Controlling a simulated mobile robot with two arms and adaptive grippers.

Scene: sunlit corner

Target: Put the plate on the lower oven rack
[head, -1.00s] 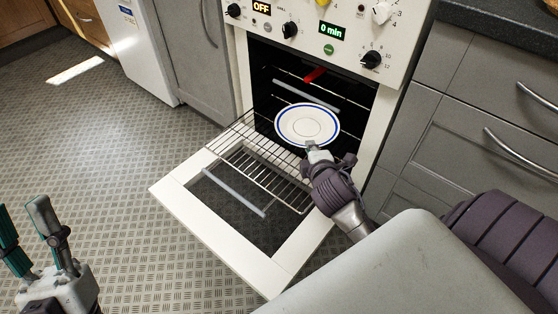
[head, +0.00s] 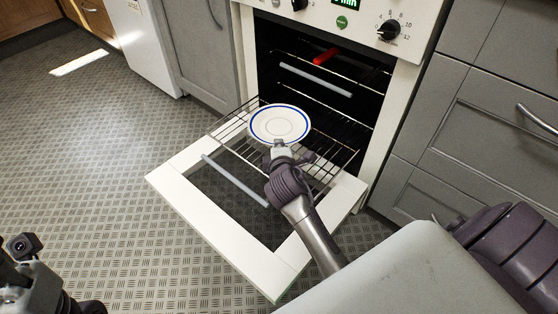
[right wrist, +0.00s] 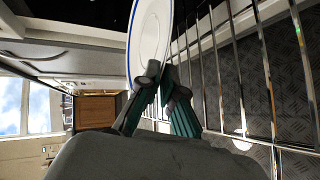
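The white plate (head: 264,113) with blue rings is over the pulled-out lower oven rack (head: 228,125), roughly level with it. My right gripper (head: 280,146) is shut on the plate's near rim. In the right wrist view, the fingertips (right wrist: 161,76) pinch the edge of the plate (right wrist: 150,35), and the wire rack (right wrist: 228,70) lies alongside with a visible gap. The plate hides part of the rack. Only the wrist and body of my left gripper show at the bottom left of the head view; its fingers are not visible.
The oven door (head: 272,262) is open and low in front of the rack. Inside, a higher rack carries a red item (head: 325,56). Grey drawers (head: 480,125) stand right of the oven. The patterned floor on the left is clear.

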